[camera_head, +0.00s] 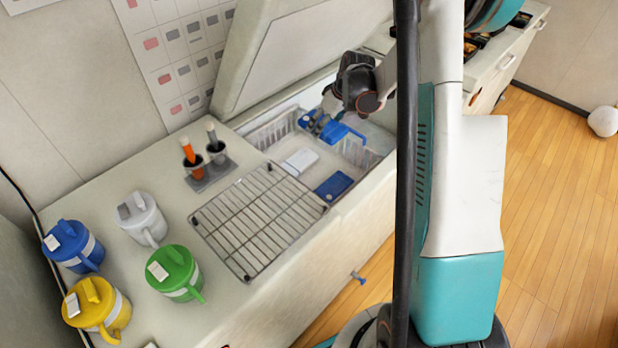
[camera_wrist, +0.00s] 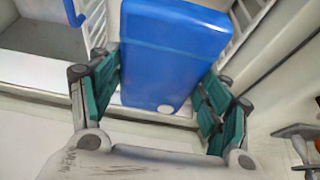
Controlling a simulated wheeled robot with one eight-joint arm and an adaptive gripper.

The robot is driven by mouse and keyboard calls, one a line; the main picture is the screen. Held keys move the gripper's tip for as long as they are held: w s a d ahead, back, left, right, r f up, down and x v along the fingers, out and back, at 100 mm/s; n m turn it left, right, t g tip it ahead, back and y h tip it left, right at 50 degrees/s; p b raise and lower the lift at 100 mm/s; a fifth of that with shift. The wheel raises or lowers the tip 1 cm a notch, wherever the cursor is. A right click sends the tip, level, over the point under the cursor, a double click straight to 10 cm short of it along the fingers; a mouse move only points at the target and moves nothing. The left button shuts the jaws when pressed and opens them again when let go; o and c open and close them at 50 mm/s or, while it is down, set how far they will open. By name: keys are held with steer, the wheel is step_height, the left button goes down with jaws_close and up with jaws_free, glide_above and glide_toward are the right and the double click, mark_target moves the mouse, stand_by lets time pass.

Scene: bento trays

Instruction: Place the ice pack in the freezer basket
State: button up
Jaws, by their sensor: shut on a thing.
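My gripper (camera_head: 326,122) is over the open chest freezer. In the wrist view its teal-padded fingers stand on both sides of a blue ice pack (camera_wrist: 172,55) with a round white spot, and are shut on it. In the head view the pack (camera_head: 336,132) is small and partly covered by the fingers. A white wire freezer basket (camera_head: 268,131) is at the left end of the freezer opening. More white basket wire (camera_head: 358,153) shows at the right. I cannot tell whether the pack touches anything below.
A white block (camera_head: 300,162) and a dark blue slab (camera_head: 333,187) lie in the freezer. The raised lid (camera_head: 290,50) stands behind. A wire rack (camera_head: 258,220) lies on the counter, near a bottle holder (camera_head: 210,176) and several coloured jugs (camera_head: 174,272).

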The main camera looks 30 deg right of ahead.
step_height(320, 180, down, 3)
steer(key=shift+r+b, duration=0.15)
steer(key=shift+b, duration=0.55)
step_height(320, 180, down, 19)
steer(key=b, duration=0.7)
steer(key=shift+f, duration=0.2)
steer(key=shift+r, duration=0.1)
steer(key=o, duration=1.3)
steer(key=p+v, duration=0.4)
steer(key=v, duration=0.8)
